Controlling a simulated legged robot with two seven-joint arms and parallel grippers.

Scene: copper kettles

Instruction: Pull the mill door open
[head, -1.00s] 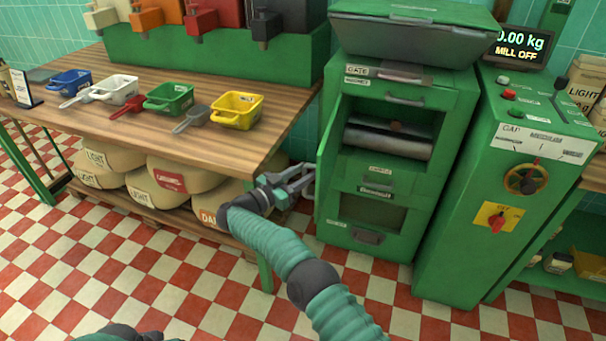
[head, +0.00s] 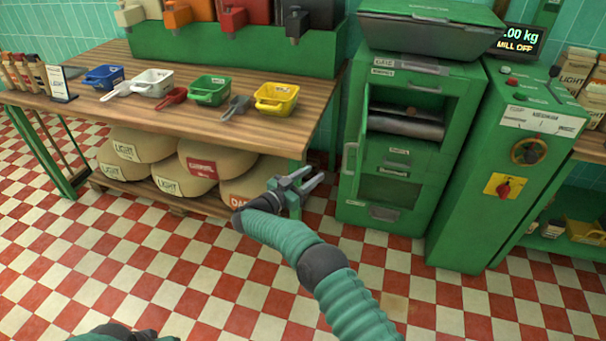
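The green mill (head: 415,215) stands right of the bench, its front opening showing a grey roller (head: 405,123). Its narrow green door (head: 357,125) stands open at the left side of the opening, seen nearly edge-on. The door's grey upright handle (head: 349,160) is on its left face. My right gripper (head: 317,175) is left of and a little below the handle, apart from it in the picture. Its two fingers are spread with nothing between them. My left gripper (head: 122,333) is only partly in view at the bottom edge, and its fingers cannot be made out.
A wooden bench (head: 190,115) with coloured scoop bins stands at left, with sacks (head: 210,160) on a low shelf beneath. A green control cabinet (head: 480,200) with a handwheel (head: 530,151) and red switch (head: 504,189) stands right of the mill. The checkered floor in front is clear.

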